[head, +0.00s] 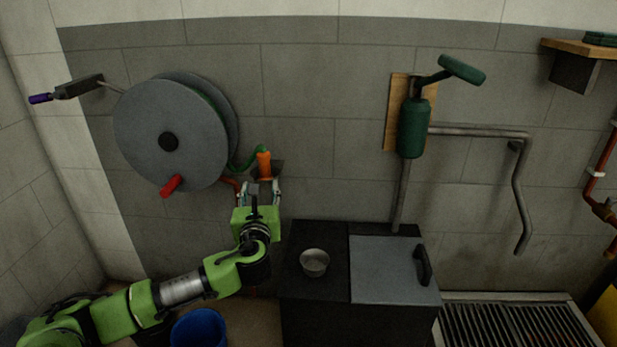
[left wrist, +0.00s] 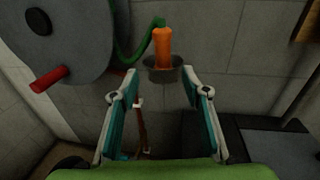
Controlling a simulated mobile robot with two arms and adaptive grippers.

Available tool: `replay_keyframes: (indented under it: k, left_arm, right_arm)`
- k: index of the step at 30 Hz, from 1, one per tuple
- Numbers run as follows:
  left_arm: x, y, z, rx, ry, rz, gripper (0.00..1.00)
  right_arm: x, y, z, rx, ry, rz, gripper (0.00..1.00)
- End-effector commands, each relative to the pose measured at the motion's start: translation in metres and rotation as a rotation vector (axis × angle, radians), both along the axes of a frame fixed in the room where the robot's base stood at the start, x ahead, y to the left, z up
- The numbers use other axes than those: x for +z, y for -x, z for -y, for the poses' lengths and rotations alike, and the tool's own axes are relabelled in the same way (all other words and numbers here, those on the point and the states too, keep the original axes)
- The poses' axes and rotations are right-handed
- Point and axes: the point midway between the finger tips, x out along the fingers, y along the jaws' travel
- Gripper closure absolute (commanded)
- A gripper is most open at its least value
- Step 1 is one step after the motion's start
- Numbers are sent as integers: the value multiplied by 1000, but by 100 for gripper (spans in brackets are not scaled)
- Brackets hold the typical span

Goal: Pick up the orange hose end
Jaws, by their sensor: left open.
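The orange hose end (head: 264,163) stands upright at the end of a green hose (head: 244,164), in a small dark holder (head: 279,170) on the wall. It also shows in the left wrist view (left wrist: 162,48), with its lower part inside the round holder cup (left wrist: 165,73). My left gripper (head: 263,187) is open and empty, just below the hose end in the head view. In the left wrist view its two fingers (left wrist: 158,93) stand apart, with the hose end beyond them and between their lines. My right gripper is not in view.
A grey hose reel (head: 150,120) with a red handle (head: 172,186) is on the wall at left. A dark cabinet (head: 318,234) with a metal bowl (head: 314,262) stands right of my arm. A blue bucket (head: 198,329) is below. A green hand pump (head: 412,128) is at right.

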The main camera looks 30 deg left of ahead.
Motion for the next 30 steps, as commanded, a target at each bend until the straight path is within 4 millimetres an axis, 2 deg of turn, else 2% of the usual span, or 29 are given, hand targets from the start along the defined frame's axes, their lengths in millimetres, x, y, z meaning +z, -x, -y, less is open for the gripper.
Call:
replay_keyframes:
  k: [3, 6, 15, 23, 30]
  left_arm:
    - [13, 0, 0, 0, -47, 4, 57]
    - [15, -10, -8, 2, -54, 5, 57]
    - [13, -55, -43, 2, -49, 5, 57]
    - [13, -69, -54, 0, -47, 4, 57]
    - [8, -91, -75, 1, -46, 6, 57]
  right_arm:
    - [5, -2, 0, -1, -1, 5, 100]
    - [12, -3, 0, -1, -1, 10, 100]
    - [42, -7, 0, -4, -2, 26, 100]
    - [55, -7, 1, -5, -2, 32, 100]
    - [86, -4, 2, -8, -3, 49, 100]
